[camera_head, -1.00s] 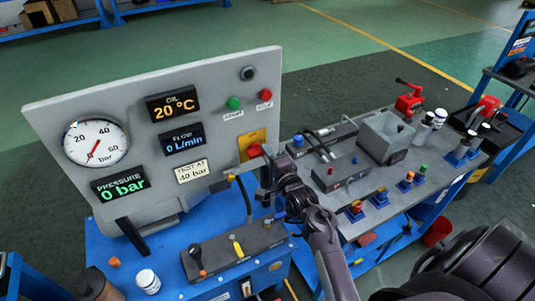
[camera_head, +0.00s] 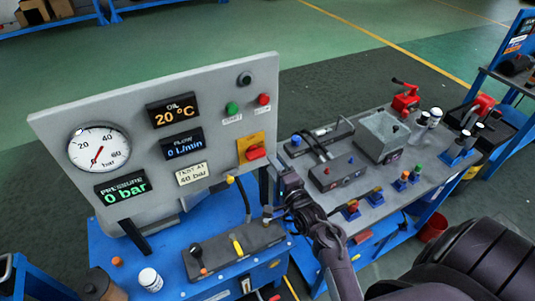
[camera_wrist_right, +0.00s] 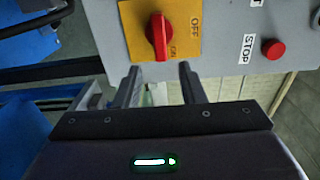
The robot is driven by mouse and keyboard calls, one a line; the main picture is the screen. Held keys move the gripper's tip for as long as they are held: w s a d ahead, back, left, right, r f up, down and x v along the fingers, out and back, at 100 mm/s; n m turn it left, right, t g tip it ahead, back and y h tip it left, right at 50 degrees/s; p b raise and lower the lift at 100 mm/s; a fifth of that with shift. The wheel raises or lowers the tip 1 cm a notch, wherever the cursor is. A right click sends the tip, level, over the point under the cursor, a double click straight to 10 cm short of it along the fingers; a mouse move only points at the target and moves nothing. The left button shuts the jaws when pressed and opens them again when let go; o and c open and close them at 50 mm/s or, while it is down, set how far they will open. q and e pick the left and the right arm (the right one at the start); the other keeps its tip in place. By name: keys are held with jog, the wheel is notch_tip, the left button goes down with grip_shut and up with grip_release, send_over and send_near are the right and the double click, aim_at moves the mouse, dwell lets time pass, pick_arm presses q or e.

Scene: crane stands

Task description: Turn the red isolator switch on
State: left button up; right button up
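The red isolator switch (camera_head: 256,152) sits on a yellow plate (camera_head: 246,141) at the panel's lower right. Its handle lies roughly horizontal across the panel. In the right wrist view the red handle (camera_wrist_right: 159,37) runs up and down the picture, with OFF printed to its right and a small label, seemingly ON, by its lower end. My right gripper (camera_head: 277,182) is just below and right of the switch, apart from it. In the wrist view the right gripper (camera_wrist_right: 161,82) is open, its two fingers empty and short of the handle. My left gripper is not in view.
The grey panel (camera_head: 230,92) carries a gauge, displays, a green button (camera_head: 232,108) and a red STOP button (camera_head: 264,99). A lever block (camera_head: 232,250) stands on the blue bench below. A second bench (camera_head: 350,215) with several fittings is right of my arm.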

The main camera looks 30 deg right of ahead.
jog(key=s, duration=0.2)
jog(key=shift+s+a+p, duration=0.1)
jog(key=shift+s+p, duration=0.2)
jog(key=shift+p, duration=0.05)
